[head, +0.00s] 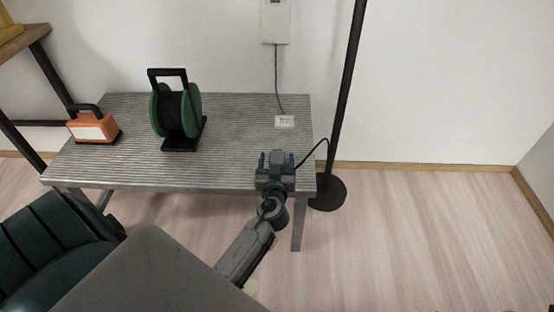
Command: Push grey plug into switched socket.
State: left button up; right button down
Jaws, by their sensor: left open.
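The white socket block (285,121) sits on the right part of the ridged grey table (225,130), with dark openings on its top. A cord runs from it up to a white wall box (276,22). My left gripper (276,158) is open at the table's front right edge, below the socket in the picture and apart from it. A grey shape shows between its blue fingers; I cannot tell whether it is the plug or part of the gripper. A thin black cable (318,143) runs to that spot from the right. My right gripper is not in view.
A green cable reel (176,112) with a black stand is at the table's middle back. An orange box (93,127) with a black handle is at its left. A black pole (344,90) on a round base (328,193) stands at the table's right end.

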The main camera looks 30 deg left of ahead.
pick_arm(q)
jog(key=shift+x, duration=0.95)
jog(key=shift+c, duration=0.2)
jog(key=c, duration=1)
jog(key=shift+c, duration=0.2)
